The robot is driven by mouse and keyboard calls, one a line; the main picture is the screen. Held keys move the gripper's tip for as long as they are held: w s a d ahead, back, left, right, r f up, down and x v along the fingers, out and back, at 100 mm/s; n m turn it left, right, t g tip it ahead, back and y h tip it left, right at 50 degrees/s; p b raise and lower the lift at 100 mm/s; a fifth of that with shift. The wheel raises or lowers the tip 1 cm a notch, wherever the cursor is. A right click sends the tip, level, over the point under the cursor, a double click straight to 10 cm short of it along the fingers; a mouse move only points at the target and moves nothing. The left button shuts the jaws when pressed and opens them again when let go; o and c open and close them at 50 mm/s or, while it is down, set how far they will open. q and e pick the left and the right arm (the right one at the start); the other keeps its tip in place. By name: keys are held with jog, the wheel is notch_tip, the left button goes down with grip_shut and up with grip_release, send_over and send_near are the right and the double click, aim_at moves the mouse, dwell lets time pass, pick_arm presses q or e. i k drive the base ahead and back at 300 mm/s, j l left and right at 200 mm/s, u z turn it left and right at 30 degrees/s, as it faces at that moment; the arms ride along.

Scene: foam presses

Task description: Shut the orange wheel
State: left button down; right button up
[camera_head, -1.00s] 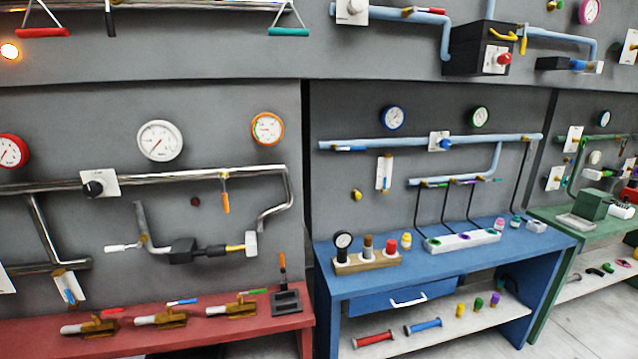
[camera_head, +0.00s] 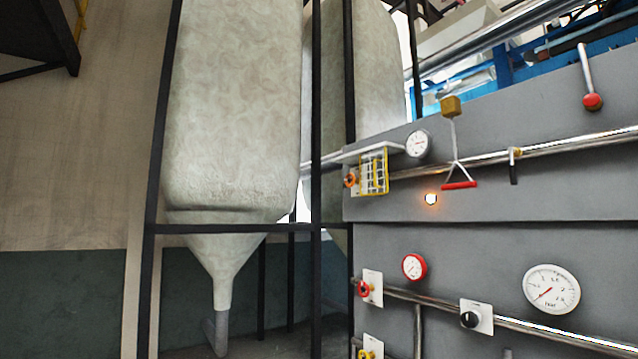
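A small orange wheel (camera_head: 350,180) sits at the left end of the upper grey panel, beside a yellow wire cage (camera_head: 374,173) and below a white shelf-like plate. A red wheel (camera_head: 363,289) on a white plate is lower down, at the left end of the lower panel. A yellow wheel (camera_head: 366,354) is partly cut off at the bottom edge below it. Neither of my grippers shows in the head view.
A large pale hopper bag (camera_head: 235,110) in a black frame (camera_head: 152,230) stands left of the panels.

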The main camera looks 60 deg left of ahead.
aim_at(352, 181)
jog(key=u, duration=1.6)
jog(key=i+j+u, duration=0.2)
jog(key=i, duration=0.35)
jog(key=i+u, duration=0.15)
jog(key=i, duration=0.45)
jog(key=j, duration=0.1)
